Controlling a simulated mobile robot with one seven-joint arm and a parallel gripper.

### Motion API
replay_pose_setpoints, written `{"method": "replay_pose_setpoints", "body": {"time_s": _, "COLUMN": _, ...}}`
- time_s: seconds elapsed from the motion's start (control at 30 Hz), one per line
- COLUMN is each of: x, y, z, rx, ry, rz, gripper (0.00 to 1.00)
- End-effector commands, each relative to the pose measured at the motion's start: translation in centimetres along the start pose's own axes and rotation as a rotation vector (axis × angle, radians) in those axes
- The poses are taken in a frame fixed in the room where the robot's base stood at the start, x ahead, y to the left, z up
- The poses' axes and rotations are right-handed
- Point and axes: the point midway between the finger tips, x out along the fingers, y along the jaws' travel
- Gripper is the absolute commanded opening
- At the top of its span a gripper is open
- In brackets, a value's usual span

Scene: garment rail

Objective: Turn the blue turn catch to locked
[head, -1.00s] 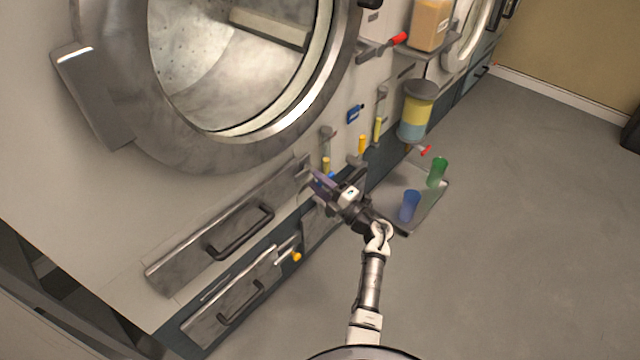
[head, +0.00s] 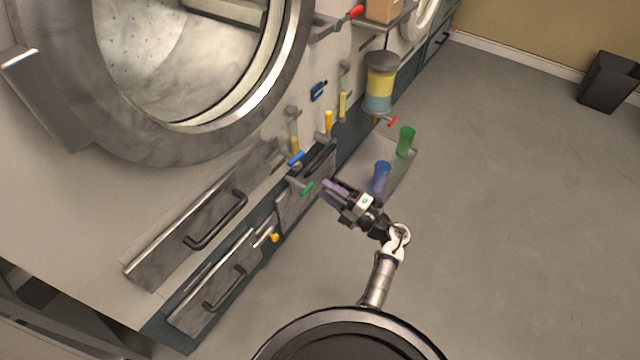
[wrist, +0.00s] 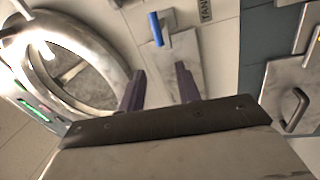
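The blue turn catch (head: 296,158) is a short blue-handled lever on the machine front, above a small grey panel (head: 292,208). A blue handle, which looks like the same catch, shows in the wrist view (wrist: 156,29), lying beyond my fingertips and touching neither. My gripper (head: 335,188) is to the right of the catch and lower in the head view, apart from the front. Its two purple fingers stand apart with nothing between them in the wrist view (wrist: 160,85). Whether the catch is at locked cannot be read.
A green-handled lever (head: 306,188) sits just below the blue catch, near my fingers. Yellow levers (head: 328,122) and another blue fitting (head: 318,91) are higher up. A tray (head: 402,180) with a blue cup (head: 381,176) and a green cup (head: 405,141) lies behind my gripper.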

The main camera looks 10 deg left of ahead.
Motion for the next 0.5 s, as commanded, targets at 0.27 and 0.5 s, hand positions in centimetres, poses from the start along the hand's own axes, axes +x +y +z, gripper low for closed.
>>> {"method": "replay_pose_setpoints", "body": {"time_s": 0.27, "x": -0.2, "y": 0.0, "z": 0.0, "rx": 0.000, "ry": 0.000, "rz": 0.000, "gripper": 0.33}}
{"method": "replay_pose_setpoints", "body": {"time_s": 0.5, "x": 1.8, "y": -0.3, "z": 0.3, "rx": 0.014, "ry": -0.067, "rz": -0.011, "gripper": 0.38}}
